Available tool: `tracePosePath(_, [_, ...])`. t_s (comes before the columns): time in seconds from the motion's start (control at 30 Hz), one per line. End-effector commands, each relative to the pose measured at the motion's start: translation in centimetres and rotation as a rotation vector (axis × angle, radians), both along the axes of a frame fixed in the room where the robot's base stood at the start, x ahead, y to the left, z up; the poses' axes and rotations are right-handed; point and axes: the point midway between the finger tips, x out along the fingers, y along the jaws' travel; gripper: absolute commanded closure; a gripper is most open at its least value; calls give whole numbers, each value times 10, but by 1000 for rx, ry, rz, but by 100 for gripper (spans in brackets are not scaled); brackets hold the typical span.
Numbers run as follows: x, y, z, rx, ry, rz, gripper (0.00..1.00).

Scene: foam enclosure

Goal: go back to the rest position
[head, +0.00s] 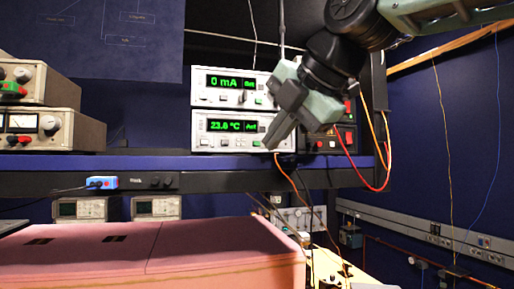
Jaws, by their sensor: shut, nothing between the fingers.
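My gripper (268,146) hangs from my arm at the upper right of the head view. It points down and to the left, its fingers together and nothing between them. In the picture it overlaps the right side of two stacked white instruments. The upper one (200,87) reads "0 mA" in green and the lower one (203,128) reads "23.0 °C". I cannot tell how far the fingertips are from them.
The instruments stand on a blue-edged shelf (150,163), with beige meters (70,125) at left. A pink foam block (190,262) fills the lower left. Orange and red cables (385,175) hang at right. A socket rail (400,228) runs along the right wall.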

Motion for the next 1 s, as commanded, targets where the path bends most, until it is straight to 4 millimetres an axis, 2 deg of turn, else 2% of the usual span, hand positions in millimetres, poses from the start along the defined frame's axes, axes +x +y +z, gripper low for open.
tracePosePath(0.73, [0,0,0,0,0,0,100])
tracePosePath(0.77, [0,1,-8,4,17,-9,100])
tracePosePath(0.87, [-6,3,-47,38,118,-80,100])
tracePosePath(0.97, [-20,4,-111,90,282,-214,100])
tracePosePath(1.0, [-28,4,-139,111,356,-280,100])
